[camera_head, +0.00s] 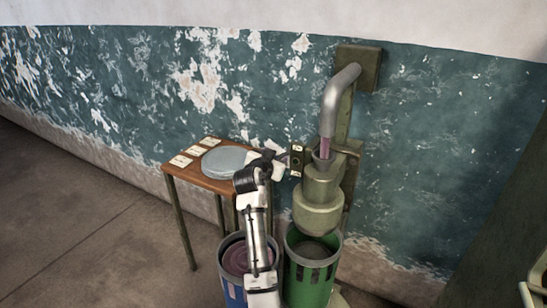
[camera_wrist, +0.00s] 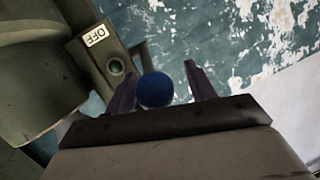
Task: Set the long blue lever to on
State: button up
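The lever's round blue knob (camera_wrist: 155,89) shows end-on in the wrist view, and its shaft is hidden. My gripper (camera_wrist: 161,84) is open, with one finger on each side of the knob. The knob sits closer to the left finger, and I cannot tell whether they touch. A plate (camera_wrist: 105,55) with an OFF label (camera_wrist: 95,37) and a round greenish spot lies just beyond, up and left of the knob. In the head view my gripper (camera_head: 276,160) is beside the switch plate (camera_head: 296,161) on the machine's left side. The knob cannot be made out there.
The olive machine (camera_head: 318,205) with a grey pipe (camera_head: 338,95) stands against the peeling teal wall. A green bin (camera_head: 310,285) is under it, and a blue bin (camera_head: 232,290) is left of that. A wooden table (camera_head: 186,172) holds grey discs (camera_head: 225,160) and several cards.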

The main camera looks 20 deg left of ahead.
jog(key=shift+s+d, duration=0.1)
jog(key=shift+s, duration=0.3)
jog(key=b+v, duration=0.3)
jog(key=v, duration=1)
jog(key=shift+r, duration=0.1)
